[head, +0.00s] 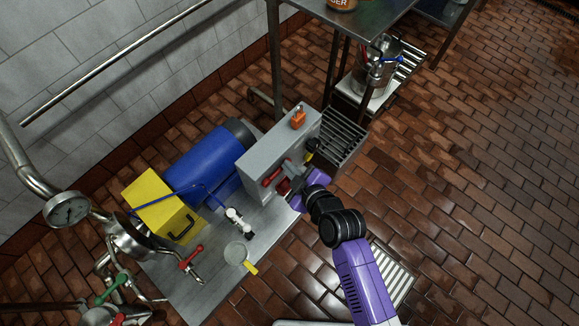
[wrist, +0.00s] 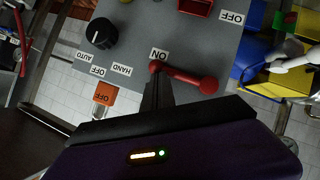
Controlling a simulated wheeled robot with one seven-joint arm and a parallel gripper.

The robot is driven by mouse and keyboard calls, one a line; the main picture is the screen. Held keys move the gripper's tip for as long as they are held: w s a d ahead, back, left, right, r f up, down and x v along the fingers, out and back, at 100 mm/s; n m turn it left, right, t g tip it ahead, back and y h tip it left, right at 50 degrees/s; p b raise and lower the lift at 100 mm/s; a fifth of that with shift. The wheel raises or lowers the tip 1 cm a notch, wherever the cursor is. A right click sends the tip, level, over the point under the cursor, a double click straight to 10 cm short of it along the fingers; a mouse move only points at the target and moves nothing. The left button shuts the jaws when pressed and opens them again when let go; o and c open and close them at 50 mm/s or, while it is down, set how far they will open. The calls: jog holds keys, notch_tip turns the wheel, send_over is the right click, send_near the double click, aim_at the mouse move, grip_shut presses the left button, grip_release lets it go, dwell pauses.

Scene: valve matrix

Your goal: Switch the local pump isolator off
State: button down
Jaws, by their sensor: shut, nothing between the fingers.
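The isolator's red lever (wrist: 185,77) is on the front of a grey control box (head: 262,160). In the wrist view its left end is beside the ON label (wrist: 158,54), and the OFF label (wrist: 232,17) is farther up and right. The lever also shows in the head view (head: 271,177). My gripper (wrist: 157,80) is shut and empty, its fingertips at the lever's ON-side end. I cannot tell whether they touch it. In the head view my gripper (head: 293,172) is close against the box front and hides part of it.
A black knob (wrist: 101,33) with HAND, OFF and AUTO labels is beside the lever. An orange padlock (head: 299,117) is on the box top. A blue motor (head: 205,160), yellow guard (head: 160,208) and piping stand left. Open brick floor (head: 470,190) is at right.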

jog(key=shift+f, duration=0.1)
notch_tip(320, 180, down, 6)
jog(key=m+g+y+b, duration=0.1)
jog(key=m+g+b, duration=0.1)
jog(key=b, duration=0.1)
jog(key=m+g+y+b, duration=0.2)
jog(key=m+b, duration=0.1)
jog(key=shift+r+g, duration=0.2)
jog(key=shift+g, duration=0.2)
jog(key=f+m+g+y+b, duration=0.1)
jog(key=s+a+f+m+y+b, duration=0.1)
jog(key=b, duration=0.1)
jog(key=shift+f+m+g+y, duration=0.15)
jog(key=shift+m+g+y, duration=0.15)
jog(key=shift+g+y, duration=0.1)
jog(key=shift+s+a+f+m+g+y+b, duration=0.45)
jog(key=shift+s+m+g+y+b, duration=0.25)
jog(key=shift+b, duration=0.3)
jog(key=shift+s+a+f+m+y+b, duration=0.1)
jog(key=shift+s+a+m+y+b, duration=0.15)
jog(key=shift+m, duration=0.25)
